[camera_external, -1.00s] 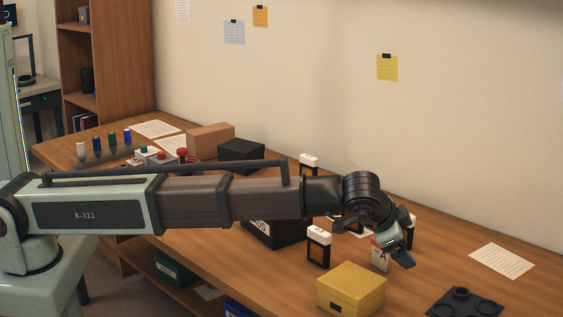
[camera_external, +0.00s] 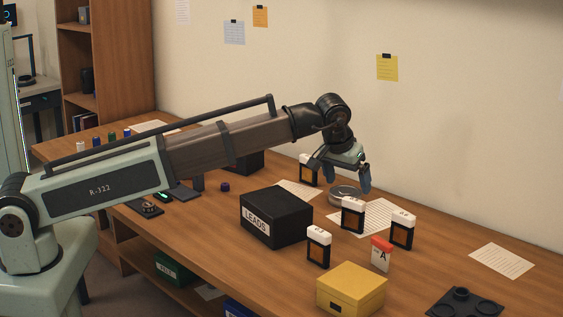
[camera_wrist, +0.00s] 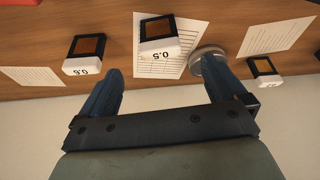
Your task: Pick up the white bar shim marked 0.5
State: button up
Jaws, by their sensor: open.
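The shim marked 0.5 (camera_wrist: 159,38) has a white top and a dark frame with a brown panel. It appears beyond my fingertips in the wrist view, over a printed sheet. By its place it matches the middle shim (camera_external: 352,215) in the external view. My gripper (camera_external: 340,174) is open and empty, above and behind that shim; its two blue fingers also show in the wrist view (camera_wrist: 163,69). Similar shims are one marked 0.6 (camera_wrist: 87,54), likely the one at right (camera_external: 402,230), one at the back (camera_external: 308,170), and one in front (camera_external: 318,246).
A round metal dish (camera_external: 343,194) lies under my gripper. A black LEADS box (camera_external: 275,217), a yellow box (camera_external: 351,289) and a red-topped card marked A (camera_external: 381,255) stand nearby. The wall (camera_external: 450,130) rises behind. The table's right has free room around a sheet (camera_external: 502,261).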

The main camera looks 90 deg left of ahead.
aim_at(355, 212)
jog(key=x, duration=1.2)
jog(key=shift+f, duration=0.1)
jog(key=shift+c, duration=0.5)
jog(key=c, duration=1)
jog(key=shift+o, duration=0.2)
